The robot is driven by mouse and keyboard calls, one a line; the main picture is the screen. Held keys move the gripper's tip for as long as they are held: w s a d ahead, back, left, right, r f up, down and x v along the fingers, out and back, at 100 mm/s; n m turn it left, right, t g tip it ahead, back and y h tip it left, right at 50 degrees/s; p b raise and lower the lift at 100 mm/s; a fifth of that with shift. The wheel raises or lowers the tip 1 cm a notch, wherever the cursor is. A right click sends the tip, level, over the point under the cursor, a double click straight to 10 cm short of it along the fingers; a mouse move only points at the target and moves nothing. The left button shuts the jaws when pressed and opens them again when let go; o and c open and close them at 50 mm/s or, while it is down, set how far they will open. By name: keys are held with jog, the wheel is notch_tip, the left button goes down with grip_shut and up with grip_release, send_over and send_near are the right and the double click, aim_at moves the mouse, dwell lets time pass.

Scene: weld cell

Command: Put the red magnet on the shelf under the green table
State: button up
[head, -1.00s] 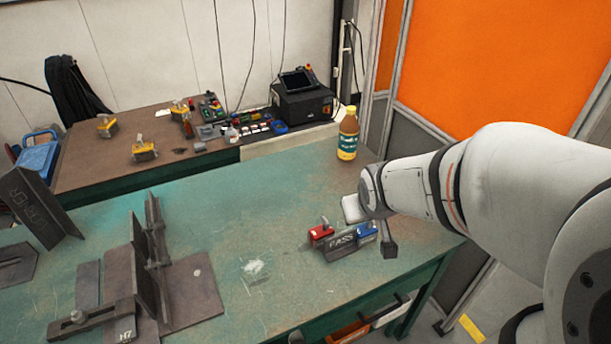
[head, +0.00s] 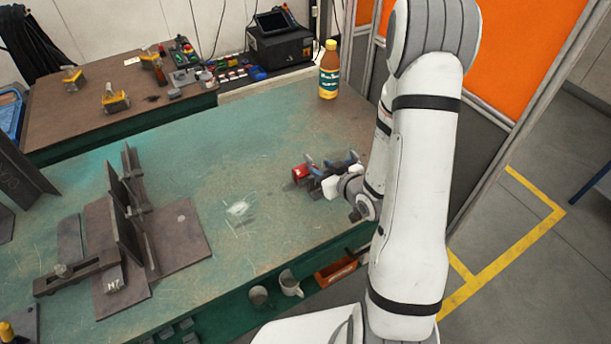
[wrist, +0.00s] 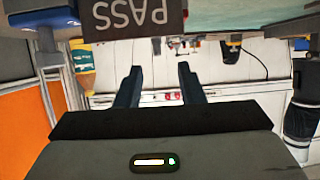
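The red magnet (head: 299,172) sits on the green table (head: 265,140) near its right end, partly hidden by my gripper (head: 328,166). My gripper is just right of it in the head view, low over the table. The wrist view shows its two dark fingers (wrist: 158,76) apart with nothing between them. The dark PASS plate (wrist: 135,15) and part of the blue magnet (wrist: 55,45) are at the top of the wrist view. I cannot make out the red magnet there. The shelf (head: 215,318) under the table shows below the front edge.
Two mugs (head: 290,283) and an orange bin (head: 335,271) are on the shelf. A bottle (head: 329,72) stands at the table's back right. A steel fixture (head: 130,225) occupies the left. The table's middle is clear. A brown bench (head: 110,105) stands behind.

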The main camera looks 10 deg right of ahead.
aim_at(311, 160)
jog(key=b+x, duration=0.1)
jog(key=b, duration=0.2)
jog(key=shift+w+a+f, duration=0.1)
jog(key=shift+w+f, duration=0.15)
jog(key=shift+f, duration=0.1)
jog(key=shift+w+a+r+b, duration=0.15)
jog(key=shift+w+b, duration=0.1)
jog(key=shift+b, duration=0.45)
jog(key=shift+p+x, duration=0.65)
jog(key=shift+x, duration=2)
jog(key=shift+w+d+r, duration=0.15)
jog(key=shift+d, duration=0.1)
jog(key=shift+c, duration=0.3)
grip_shut()
